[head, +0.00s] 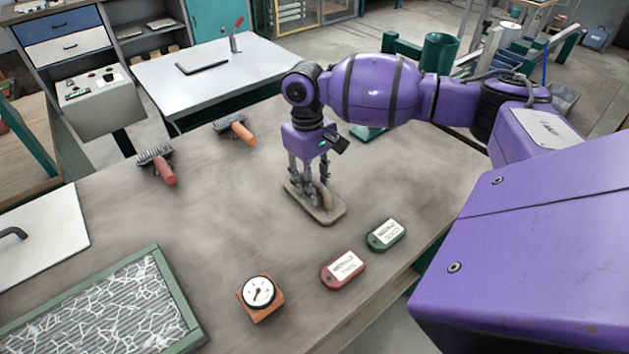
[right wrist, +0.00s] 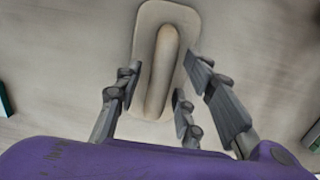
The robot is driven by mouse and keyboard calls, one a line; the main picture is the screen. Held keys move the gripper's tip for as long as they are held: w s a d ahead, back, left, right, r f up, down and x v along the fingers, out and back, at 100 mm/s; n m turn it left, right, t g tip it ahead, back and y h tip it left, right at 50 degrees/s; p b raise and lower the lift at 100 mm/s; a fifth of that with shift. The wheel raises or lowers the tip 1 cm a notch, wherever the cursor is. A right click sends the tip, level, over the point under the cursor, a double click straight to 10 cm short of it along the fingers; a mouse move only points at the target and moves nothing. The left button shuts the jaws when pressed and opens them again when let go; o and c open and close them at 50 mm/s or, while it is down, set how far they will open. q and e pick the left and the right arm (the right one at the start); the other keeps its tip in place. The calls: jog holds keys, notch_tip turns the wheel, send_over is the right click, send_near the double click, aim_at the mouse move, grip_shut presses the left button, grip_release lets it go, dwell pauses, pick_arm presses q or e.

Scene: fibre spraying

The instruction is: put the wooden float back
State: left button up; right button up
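The wooden float (head: 327,213), a flat tan board with rounded corners and a handle, lies flat on the grey worktable (head: 225,215). My right gripper (head: 311,183) points straight down over it. In the right wrist view the float's handle (right wrist: 160,75) runs between the fingers of my right gripper (right wrist: 165,85). The fingers stand apart on both sides with gaps to the handle, so the gripper is open. How low the fingertips reach beside the handle is hard to tell. My left gripper is out of view.
A red tag (head: 343,271), a green tag (head: 386,235) and an orange-based dial gauge (head: 260,297) lie nearby on the table. Two brushes (head: 160,165) (head: 236,128) lie at the far side. A green-framed panel (head: 105,310) is at front left. The table's middle left is clear.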

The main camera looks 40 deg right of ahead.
notch_tip(320, 180, up, 12)
jog(key=w, duration=0.1)
jog(key=shift+w, duration=0.2)
